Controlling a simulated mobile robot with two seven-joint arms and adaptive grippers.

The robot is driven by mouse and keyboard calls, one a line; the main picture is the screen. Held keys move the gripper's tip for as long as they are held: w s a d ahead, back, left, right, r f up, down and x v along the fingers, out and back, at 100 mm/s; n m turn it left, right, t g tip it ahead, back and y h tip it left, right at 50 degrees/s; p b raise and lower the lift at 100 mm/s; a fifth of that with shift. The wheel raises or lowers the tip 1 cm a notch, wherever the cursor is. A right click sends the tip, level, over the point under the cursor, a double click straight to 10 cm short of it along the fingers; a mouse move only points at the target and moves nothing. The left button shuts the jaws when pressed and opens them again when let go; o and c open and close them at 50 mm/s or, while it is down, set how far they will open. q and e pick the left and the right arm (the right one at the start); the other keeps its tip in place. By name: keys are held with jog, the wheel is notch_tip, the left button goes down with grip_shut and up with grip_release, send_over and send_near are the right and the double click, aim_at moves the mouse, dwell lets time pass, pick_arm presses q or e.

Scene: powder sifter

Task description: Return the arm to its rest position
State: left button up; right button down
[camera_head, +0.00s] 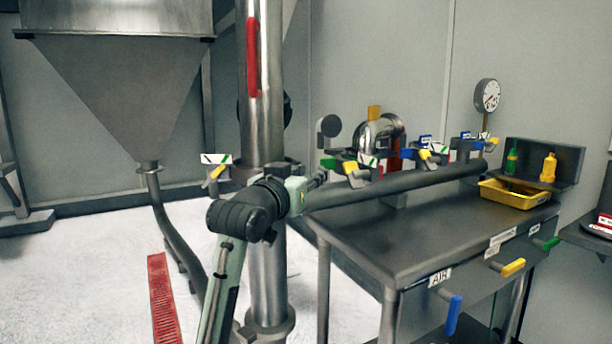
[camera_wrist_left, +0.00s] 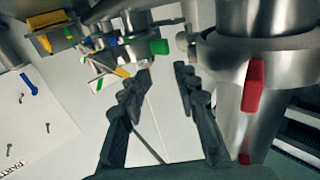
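My left arm (camera_head: 248,218) rises from the bottom of the head view, bends at a dark joint in front of the steel column and points away to the right. Its far end, near the pipe and table edge, shows small and partly hidden. In the left wrist view my left gripper (camera_wrist_left: 165,70) has its two dark fingers apart with nothing between them. A green valve handle (camera_wrist_left: 159,47) lies beyond the fingertips, apart from them. A red handle (camera_wrist_left: 253,84) on a steel cylinder is to the right of the fingers. My right gripper is in neither view.
The steel column (camera_head: 266,120) with a red handle stands right behind my arm. The dark table (camera_head: 400,238) is to the right, with a long pipe (camera_head: 400,187), coloured valves and a yellow tray (camera_head: 507,198). A hopper (camera_head: 120,85) stands left. White floor is open at lower left.

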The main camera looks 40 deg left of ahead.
pick_arm(q)
jog(key=shift+v, duration=0.8)
jog(key=w+d+f+m+g+h, duration=0.1)
jog(key=w+f+g, duration=0.1)
jog(key=f, duration=1)
jog(key=w+d+f+g, duration=0.1)
jog(key=f+g, duration=0.2)
jog(key=f, duration=0.9)
jog(key=s+d+f+m+g, duration=0.1)
jog(key=s+f+g, duration=0.1)
jog(key=f, duration=0.7)
jog(key=s+d+f+g, duration=0.1)
jog(key=s+f, duration=0.2)
jog(key=f, duration=0.6)
jog(key=s+d+f+m+g, duration=0.1)
jog(key=s+d+f+g, duration=0.1)
jog(key=s+f, duration=1.2)
jog(key=s+d+f+m+g+h, duration=0.1)
jog(key=s+d+f+g, duration=0.2)
jog(key=s+f, duration=1.1)
jog(key=shift+s+d+f+g+h, duration=0.25)
jog(key=shift+s+f+g+h, duration=0.1)
jog(key=shift+f+g, duration=0.75)
jog(key=shift+r, duration=0.1)
